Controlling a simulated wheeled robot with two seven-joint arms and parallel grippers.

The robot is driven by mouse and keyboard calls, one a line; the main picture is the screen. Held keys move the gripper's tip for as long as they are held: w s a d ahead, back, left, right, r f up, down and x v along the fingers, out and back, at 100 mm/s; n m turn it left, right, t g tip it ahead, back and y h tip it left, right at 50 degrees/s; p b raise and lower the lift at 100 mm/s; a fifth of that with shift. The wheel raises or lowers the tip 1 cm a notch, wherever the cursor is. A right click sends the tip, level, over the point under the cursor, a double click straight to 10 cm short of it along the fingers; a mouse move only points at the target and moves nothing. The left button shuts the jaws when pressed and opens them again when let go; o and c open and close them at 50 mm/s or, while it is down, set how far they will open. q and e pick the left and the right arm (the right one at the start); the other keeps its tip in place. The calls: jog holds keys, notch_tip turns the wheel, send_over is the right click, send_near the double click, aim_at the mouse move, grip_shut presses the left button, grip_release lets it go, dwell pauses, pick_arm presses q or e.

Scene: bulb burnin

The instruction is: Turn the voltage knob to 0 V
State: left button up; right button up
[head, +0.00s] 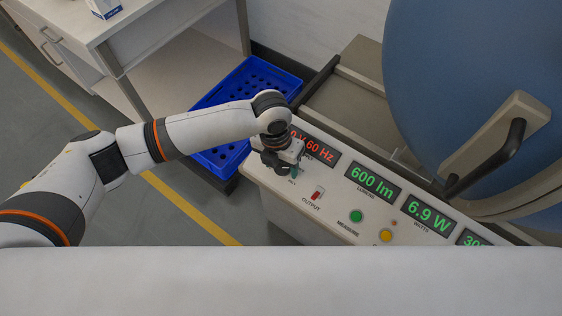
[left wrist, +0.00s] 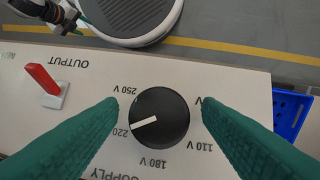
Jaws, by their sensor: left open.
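The voltage knob (left wrist: 159,118) is round and black with a white pointer. In the left wrist view the pointer aims left, at the 220 mark. Marks for 250 V, 180 V and 110 V also show; another mark is mostly covered by a fingertip. My left gripper (left wrist: 158,104) is open, with one green finger on each side of the knob; I cannot tell whether they touch it. In the head view the left gripper (head: 285,169) is over the panel's left end and hides the knob. My right gripper is not in view.
A red OUTPUT switch (left wrist: 43,79) stands beside the knob on the pale panel (left wrist: 215,80). The red display (head: 316,146) ends in "0 V 60 Hz". Green (head: 356,215) and yellow (head: 386,235) buttons lie further right. A blue crate (head: 215,100) and a large blue sphere (head: 470,80) are behind.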

pick_arm(q)
jog(key=c, duration=1)
